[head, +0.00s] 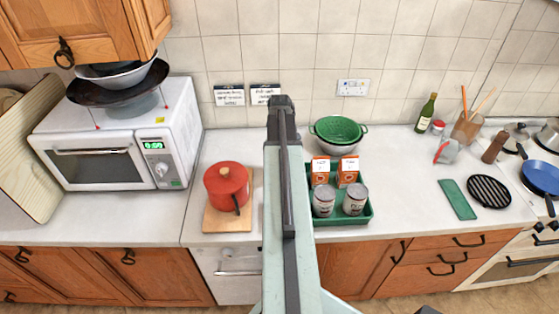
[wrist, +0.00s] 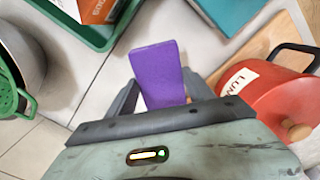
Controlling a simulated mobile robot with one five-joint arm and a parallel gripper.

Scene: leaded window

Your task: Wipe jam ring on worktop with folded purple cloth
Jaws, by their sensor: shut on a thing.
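My gripper (wrist: 160,88) is shut on the folded purple cloth (wrist: 157,65), which sticks out between its two fingers in the wrist view. The cloth is flat and rectangular. It is over the pale worktop (wrist: 115,90); I cannot tell whether it touches the surface. In the head view my arm runs up the middle and hides the cloth and the fingers. I see no jam ring in either view; part of the worktop (head: 405,185) is hidden behind my arm.
A red pot (head: 226,182) on a wooden board (head: 213,220) stands left of my arm. A green tray (head: 340,218) with cans and cartons is close on the right, with a green colander (head: 338,128) behind it. A microwave (head: 95,158) stands far left.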

